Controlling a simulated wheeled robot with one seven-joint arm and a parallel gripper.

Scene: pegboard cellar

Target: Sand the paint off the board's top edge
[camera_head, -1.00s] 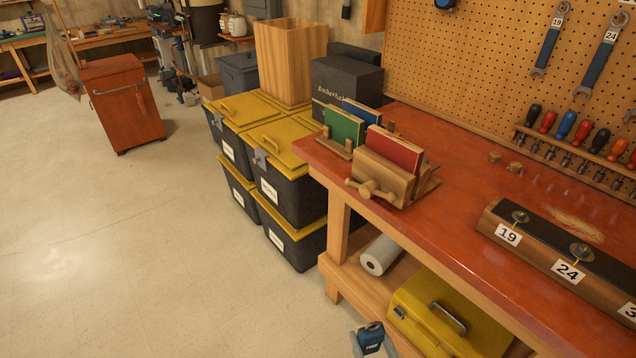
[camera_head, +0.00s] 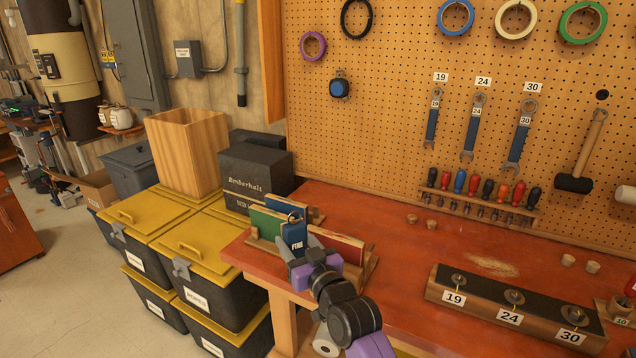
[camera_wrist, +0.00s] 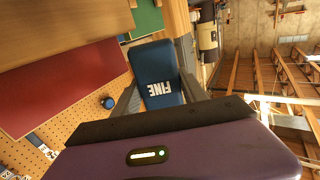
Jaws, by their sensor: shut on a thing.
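My gripper (camera_head: 293,258) is shut on a blue sanding block (camera_head: 294,236) marked FINE. The block also shows in the wrist view (camera_wrist: 155,75), between the two fingers. In the head view it appears upright in front of the boards, covering part of them. A red board (camera_head: 338,247) stands on edge in a wooden vise (camera_head: 372,268) at the bench's left end; my gripper hides much of the vise. The red board shows large at left in the wrist view (camera_wrist: 55,80). Whether the block touches a board, I cannot tell. Paint on the top edge is too small to judge.
A green board (camera_head: 266,225) stands left of the red one, with a blue board partly hidden behind. A numbered socket block (camera_head: 470,311) lies right on the red bench (camera_head: 400,250). Black bins with yellow lids (camera_head: 195,240) stand left. The bench middle is mostly clear.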

